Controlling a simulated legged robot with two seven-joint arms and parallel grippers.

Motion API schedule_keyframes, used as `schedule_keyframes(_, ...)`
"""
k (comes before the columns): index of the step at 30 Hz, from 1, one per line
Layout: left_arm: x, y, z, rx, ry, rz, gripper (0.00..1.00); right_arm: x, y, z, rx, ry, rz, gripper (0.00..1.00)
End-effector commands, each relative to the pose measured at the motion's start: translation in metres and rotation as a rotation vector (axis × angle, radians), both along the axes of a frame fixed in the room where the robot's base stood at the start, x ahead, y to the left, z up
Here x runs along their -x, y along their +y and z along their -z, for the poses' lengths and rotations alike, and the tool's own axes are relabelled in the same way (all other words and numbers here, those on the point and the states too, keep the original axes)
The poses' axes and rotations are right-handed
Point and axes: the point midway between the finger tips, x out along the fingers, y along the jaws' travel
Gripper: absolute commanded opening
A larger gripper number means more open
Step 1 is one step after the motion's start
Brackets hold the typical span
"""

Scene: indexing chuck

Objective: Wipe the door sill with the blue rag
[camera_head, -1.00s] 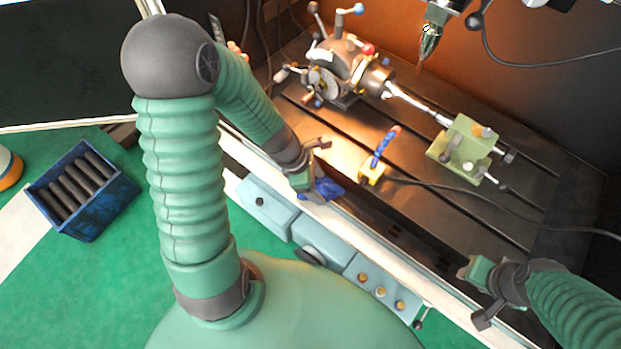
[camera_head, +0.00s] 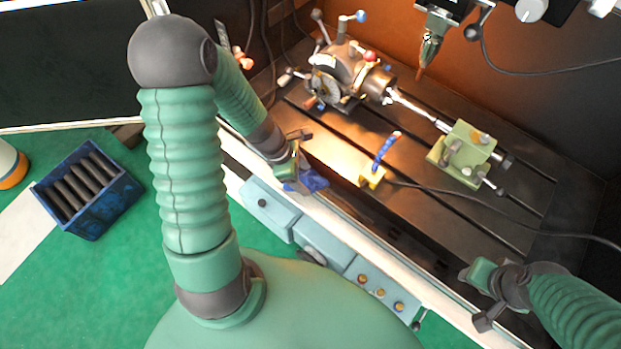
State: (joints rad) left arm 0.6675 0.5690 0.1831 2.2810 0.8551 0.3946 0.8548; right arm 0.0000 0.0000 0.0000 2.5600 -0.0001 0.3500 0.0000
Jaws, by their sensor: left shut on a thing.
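The blue rag (camera_head: 312,182) is bunched at the fingers of my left gripper (camera_head: 293,178), which is shut on it. The rag lies at the light door sill (camera_head: 349,232), near the sill's upper-left part. Whether it presses on the sill is hard to tell. The sill runs diagonally from upper left to lower right along the front of the machine bed. My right gripper (camera_head: 474,290) is at the lower right, by the lower end of the sill, and it looks empty. Its fingertips are too small and turned to show whether they are apart.
On the slotted bed (camera_head: 420,205) stand the indexing chuck (camera_head: 347,75), a green tailstock (camera_head: 464,152) and a yellow block with a blue hose (camera_head: 372,177). A spindle tool (camera_head: 428,52) hangs above. A blue crate of dark bars (camera_head: 90,190) stands on the green floor.

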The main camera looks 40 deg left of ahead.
Motion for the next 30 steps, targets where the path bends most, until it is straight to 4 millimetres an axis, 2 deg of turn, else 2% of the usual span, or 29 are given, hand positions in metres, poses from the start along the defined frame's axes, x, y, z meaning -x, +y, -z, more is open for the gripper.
schedule_keyframes(7, -0.001, 0.014, -0.001, -0.004, 0.0, -0.003, 0.33, 0.0, 0.0, -0.006, 0.0, 0.0, 0.0, 0.36)
schedule_keyframes(13, -0.003, 0.035, -0.003, -0.003, 0.0, -0.003, 0.33, 0.0, 0.0, -0.015, 0.0, 0.0, 0.0, 0.36)
schedule_keyframes(20, -0.004, 0.045, -0.002, -0.002, -0.001, -0.002, 0.33, 0.0, 0.0, -0.017, 0.0, 0.0, 0.0, 0.36)
schedule_keyframes(30, -0.006, 0.075, 0.001, -0.002, 0.0, -0.003, 0.33, 0.0, 0.0, -0.024, 0.0, 0.0, 0.0, 0.36)
